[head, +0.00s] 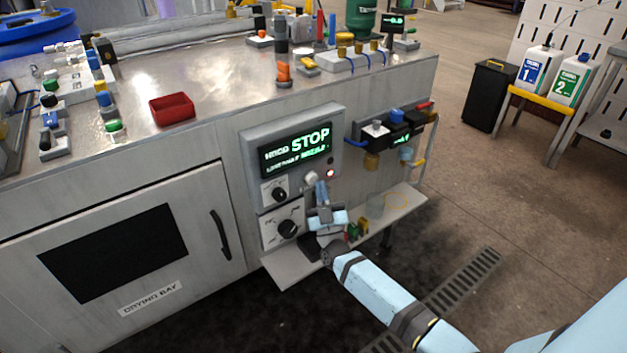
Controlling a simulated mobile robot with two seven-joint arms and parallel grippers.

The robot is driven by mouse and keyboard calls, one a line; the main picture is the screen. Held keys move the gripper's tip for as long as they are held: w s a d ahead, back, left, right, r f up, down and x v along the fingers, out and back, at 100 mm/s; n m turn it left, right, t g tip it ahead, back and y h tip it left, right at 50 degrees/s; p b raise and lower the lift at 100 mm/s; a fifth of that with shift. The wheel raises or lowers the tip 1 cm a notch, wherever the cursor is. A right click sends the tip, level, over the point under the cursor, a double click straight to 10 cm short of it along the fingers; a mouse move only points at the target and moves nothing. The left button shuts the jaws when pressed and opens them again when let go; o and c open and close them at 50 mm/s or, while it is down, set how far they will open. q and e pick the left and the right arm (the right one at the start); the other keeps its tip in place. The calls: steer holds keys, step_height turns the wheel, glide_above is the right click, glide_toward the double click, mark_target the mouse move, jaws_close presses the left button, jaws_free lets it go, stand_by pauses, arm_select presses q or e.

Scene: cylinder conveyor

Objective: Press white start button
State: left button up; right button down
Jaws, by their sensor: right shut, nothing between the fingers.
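The control panel (250,151) is a grey box on the front of the metal bench, with a dark screen reading "STOP" in green letters. A small round white button (311,178) shows below the screen, right at the tips of my right gripper (320,188). My right gripper is shut and empty, pointing up at the panel from the lower right. I cannot tell whether its fingertips touch the button. My left gripper is not in view.
A red light (330,173) glows right of the button. Black knobs (279,194) sit to the left. A narrow shelf (285,268) with small items juts out below the gripper. A red tray (172,108) lies on the bench top. The floor to the right is mostly clear.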

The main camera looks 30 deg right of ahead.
steer(key=shift+w, duration=0.15)
stand_by(0.7)
steer(key=shift+w, duration=0.3)
steer(key=shift+w, duration=0.45)
stand_by(0.6)
steer(key=shift+s, duration=0.1)
steer(key=shift+s+p, duration=0.35)
steer(key=shift+s, duration=0.45)
